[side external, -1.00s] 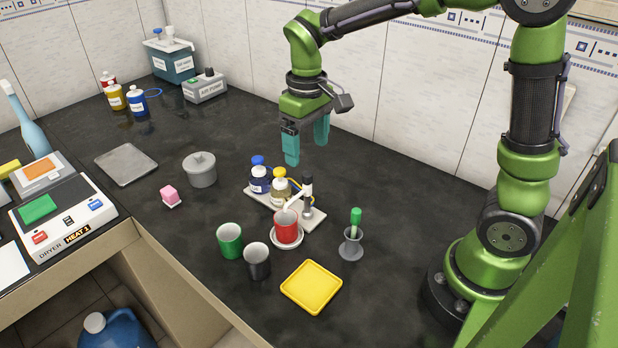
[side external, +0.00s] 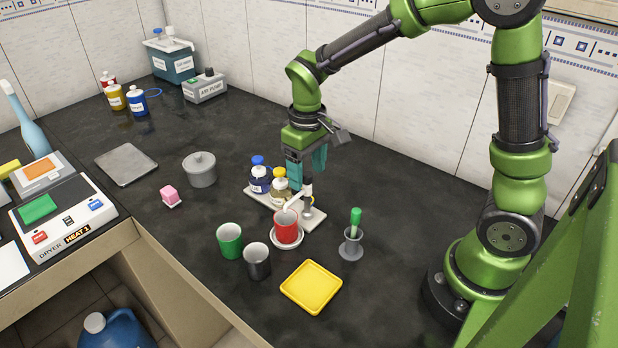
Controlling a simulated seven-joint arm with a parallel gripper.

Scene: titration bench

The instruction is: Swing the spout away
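The spout (side external: 291,206) is a white arm on a short post (side external: 308,198) at the right part of a pale tray. Its outlet end hangs over a red cup (side external: 286,229), which stands on a white round saucer (side external: 288,242). My gripper (side external: 306,172) points down at the top of the post. Its teal fingers are apart, one to the left and one to the right of the post's dark top. Whether a finger touches the post cannot be told.
Blue and yellow-capped bottles (side external: 279,190) stand close left of the spout on the tray (side external: 315,221). Green (side external: 230,243) and dark (side external: 256,262) cups stand in front left. A grey holder with a green-topped tool (side external: 351,245) stands right. A yellow dish (side external: 311,286) lies in front.

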